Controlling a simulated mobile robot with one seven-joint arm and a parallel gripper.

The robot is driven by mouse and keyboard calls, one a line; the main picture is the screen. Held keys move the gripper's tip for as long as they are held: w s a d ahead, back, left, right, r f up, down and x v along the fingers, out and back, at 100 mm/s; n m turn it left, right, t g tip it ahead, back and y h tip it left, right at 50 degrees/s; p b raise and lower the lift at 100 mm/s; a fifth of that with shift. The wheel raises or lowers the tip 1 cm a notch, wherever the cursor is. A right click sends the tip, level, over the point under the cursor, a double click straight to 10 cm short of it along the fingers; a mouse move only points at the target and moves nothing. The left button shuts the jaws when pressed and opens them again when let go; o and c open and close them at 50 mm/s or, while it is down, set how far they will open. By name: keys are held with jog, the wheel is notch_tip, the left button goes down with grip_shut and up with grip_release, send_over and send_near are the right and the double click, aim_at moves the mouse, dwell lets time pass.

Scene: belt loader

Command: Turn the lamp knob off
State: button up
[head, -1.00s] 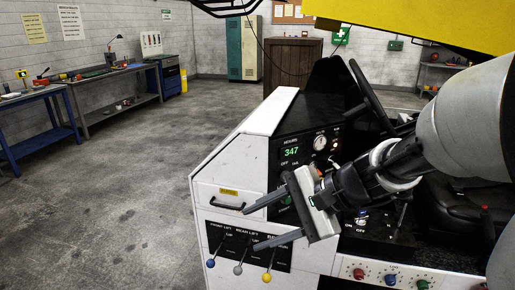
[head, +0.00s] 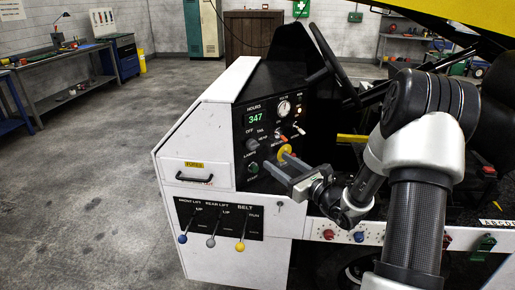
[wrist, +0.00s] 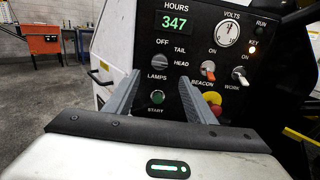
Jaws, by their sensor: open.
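The lamp knob (wrist: 160,60) is a small grey knob on the black dash panel, between the OFF, TAIL, HEAD and LAMPS labels. I cannot clearly tell which label it points at. It also shows in the head view (head: 252,145). My gripper (head: 277,164) is open and empty in front of the panel, to the lower right of the knob in the head view. In the wrist view the two grey fingers (wrist: 159,78) are spread, with the knob seen between and slightly beyond their tips. The gripper appears apart from the knob.
The green START button (wrist: 158,97) sits below the knob. A red and yellow stop button (wrist: 213,100), the BEACON switch (wrist: 208,69) and the WORK switch (wrist: 241,78) are to the right. Three lift and belt levers (head: 211,241) stand below. A steering wheel (head: 333,62) is at upper right.

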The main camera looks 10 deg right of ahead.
aim_at(256, 146)
jog(key=x, duration=1.1)
jog(key=shift+w+a+p, duration=0.15)
jog(key=shift+w+p, duration=0.15)
jog(key=shift+c, duration=0.4)
jog(key=c, duration=1)
jog(key=shift+o, duration=0.2)
